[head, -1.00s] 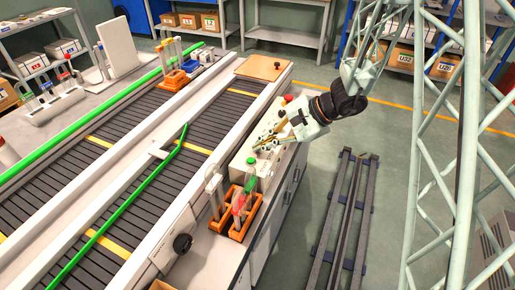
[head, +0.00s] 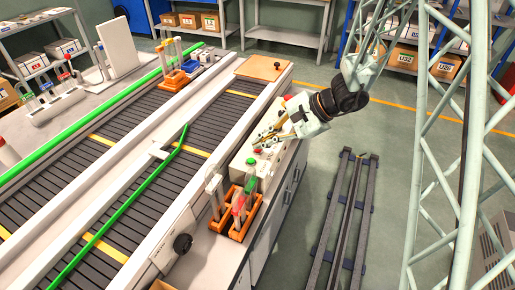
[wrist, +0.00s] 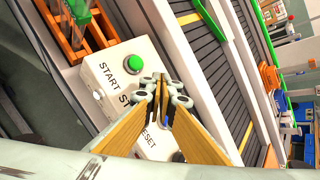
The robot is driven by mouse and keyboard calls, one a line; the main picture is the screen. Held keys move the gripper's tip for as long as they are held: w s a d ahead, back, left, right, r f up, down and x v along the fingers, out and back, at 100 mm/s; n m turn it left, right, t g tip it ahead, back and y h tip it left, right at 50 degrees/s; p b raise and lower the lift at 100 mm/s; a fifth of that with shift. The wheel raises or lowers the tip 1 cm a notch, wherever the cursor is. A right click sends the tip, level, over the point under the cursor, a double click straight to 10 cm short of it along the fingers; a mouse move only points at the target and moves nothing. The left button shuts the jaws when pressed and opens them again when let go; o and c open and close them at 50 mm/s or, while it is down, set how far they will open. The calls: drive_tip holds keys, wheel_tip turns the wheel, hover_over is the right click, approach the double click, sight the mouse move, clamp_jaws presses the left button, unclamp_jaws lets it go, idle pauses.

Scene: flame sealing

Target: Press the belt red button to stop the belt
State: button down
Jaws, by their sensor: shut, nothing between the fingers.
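The white control box (head: 277,153) stands on the bench beside the belt (head: 190,137). Its green button (head: 251,161) is at the near end, and a small red button (head: 257,150) lies just beyond it. In the wrist view the box (wrist: 105,75) shows the green button (wrist: 134,63) clear of my fingers, with partly covered lettering. My fingers hide the red button there. My gripper (head: 264,138) is shut and empty, its tips over the box a little beyond the red button. The tips (wrist: 160,88) also show in the wrist view. I cannot tell whether they touch the box.
Orange racks (head: 240,232) with flasks stand at the near end of the box. A dark knob (head: 182,243) is on the belt's side. Racks with tubes (head: 175,80) sit at the far belt. Floor rails (head: 343,220) lie right of the bench.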

drive_tip(key=shift+r+p, duration=1.15)
drive_tip(key=shift+r, duration=1.85)
drive_tip(key=s+d+r+n+g+h, duration=0.1)
drive_tip(key=s+d+r+n, duration=0.15)
drive_tip(key=s+r, duration=0.7)
drive_tip(key=s+d+r+n+h, duration=0.15)
drive_tip(key=s+r+n, duration=0.25)
drive_tip(key=s+r, duration=0.55)
drive_tip(key=s+d+r+n+t+h, duration=0.1)
drive_tip(key=s+d+r+n+h, duration=0.1)
drive_tip(key=s+d, duration=0.5)
drive_tip(key=s+d+r+n+t+h, duration=0.2)
drive_tip(key=s+d, duration=0.6)
drive_tip(key=s, duration=0.6)
drive_tip(key=shift+r+n+h, duration=0.55)
drive_tip(key=shift+r+h, duration=0.7)
drive_tip(key=shift+r, duration=0.4)
